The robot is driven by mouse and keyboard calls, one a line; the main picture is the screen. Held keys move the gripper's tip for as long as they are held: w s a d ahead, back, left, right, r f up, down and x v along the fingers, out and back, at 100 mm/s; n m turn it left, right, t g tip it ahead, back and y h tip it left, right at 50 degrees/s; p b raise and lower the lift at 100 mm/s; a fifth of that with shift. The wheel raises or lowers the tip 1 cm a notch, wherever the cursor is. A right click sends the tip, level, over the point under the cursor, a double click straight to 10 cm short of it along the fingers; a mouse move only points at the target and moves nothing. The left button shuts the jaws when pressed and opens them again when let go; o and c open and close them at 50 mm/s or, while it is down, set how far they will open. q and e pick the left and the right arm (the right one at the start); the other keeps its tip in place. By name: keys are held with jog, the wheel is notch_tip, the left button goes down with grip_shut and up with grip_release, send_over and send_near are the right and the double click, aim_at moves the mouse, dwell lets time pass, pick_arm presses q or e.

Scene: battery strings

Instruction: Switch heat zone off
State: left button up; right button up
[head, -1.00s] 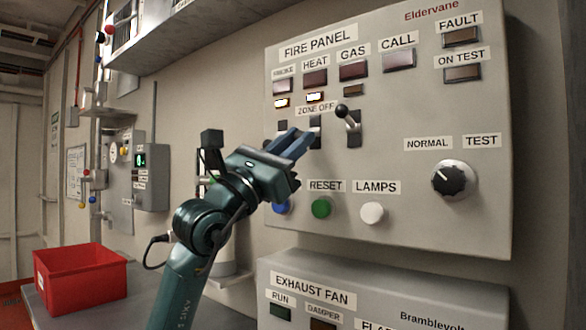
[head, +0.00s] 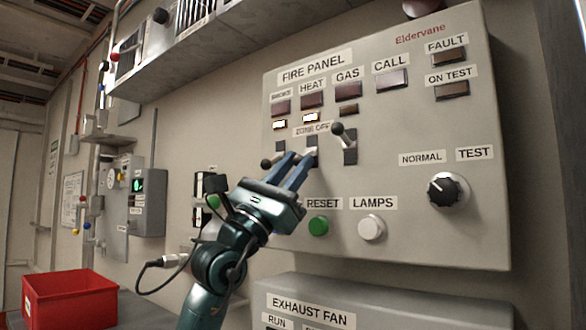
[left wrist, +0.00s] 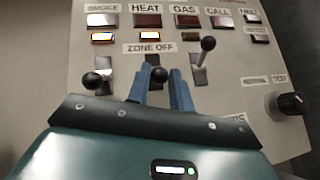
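The fire panel (head: 400,240) fills the right of the head view, with a ZONE OFF row of levers under SMOKE, HEAT and GAS. My left gripper (head: 301,154) is at the heat slot, fingers apart. In the left wrist view the heat lever's black knob (left wrist: 159,75) sits between the two fingers (left wrist: 159,82); contact is unclear. The heat lever looks low, level with the smoke lever (left wrist: 92,80). The gas lever (head: 338,129) is up. The small heat lamp (head: 310,117) and small smoke lamp (head: 279,124) are lit; the gas one is dark. My right gripper is out of view.
Below the levers are a green RESET button (head: 319,225) and a white LAMPS button (head: 371,228). A black NORMAL/TEST knob (head: 448,189) is at right. The exhaust fan panel (head: 390,300) juts out below. A red bin (head: 70,298) stands at lower left.

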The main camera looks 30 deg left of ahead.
pick_arm(q)
jog(key=o, duration=0.4)
jog(key=b+v, duration=0.3)
jog(key=v, duration=1)
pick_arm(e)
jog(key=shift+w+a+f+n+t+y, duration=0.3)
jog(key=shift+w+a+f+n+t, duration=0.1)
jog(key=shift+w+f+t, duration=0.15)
